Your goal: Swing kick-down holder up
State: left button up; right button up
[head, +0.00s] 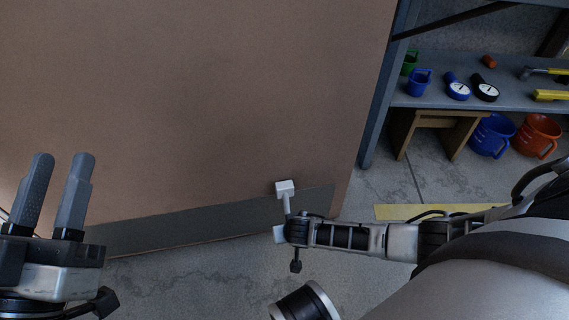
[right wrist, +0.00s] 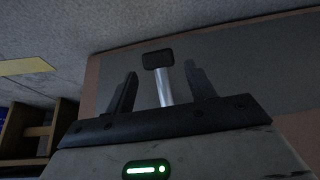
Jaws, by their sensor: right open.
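The kick-down holder is mounted low on the brown door (head: 200,90). Its pale bracket (head: 285,187) sits at the top of the grey kick plate (head: 160,228), with a short rod running down toward my right gripper (head: 296,232). In the right wrist view the holder's silver rod (right wrist: 165,86) and dark end block (right wrist: 158,59) show between the two dark fingers of my right gripper (right wrist: 163,85). These fingers are apart, with gaps on both sides of the rod; depth is unclear. My left gripper (head: 58,190) is open and empty, far left in front of the door.
A grey shelf (head: 430,101) at the right carries gauges, small cups and tools. A wooden stool (head: 437,120), a blue bucket (head: 491,135) and an orange bucket (head: 537,135) stand beneath. A yellow floor strip (head: 395,212) lies near my right arm. The concrete floor (head: 190,280) before the door is clear.

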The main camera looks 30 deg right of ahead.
jog(key=shift+b+x, duration=1.15)
jog(key=shift+s+r, duration=0.1)
pick_arm(q)
jog(key=r+m+h, duration=0.2)
jog(key=s+r+m+h, duration=0.1)
jog(key=r+m+h, duration=0.1)
jog(key=m, duration=0.1)
jog(key=shift+s+d+t, duration=0.1)
jog(key=shift+s+t, duration=0.1)
jog(key=shift+t, duration=0.2)
jog(key=shift+f, duration=0.1)
pick_arm(e)
jog(key=c, duration=0.7)
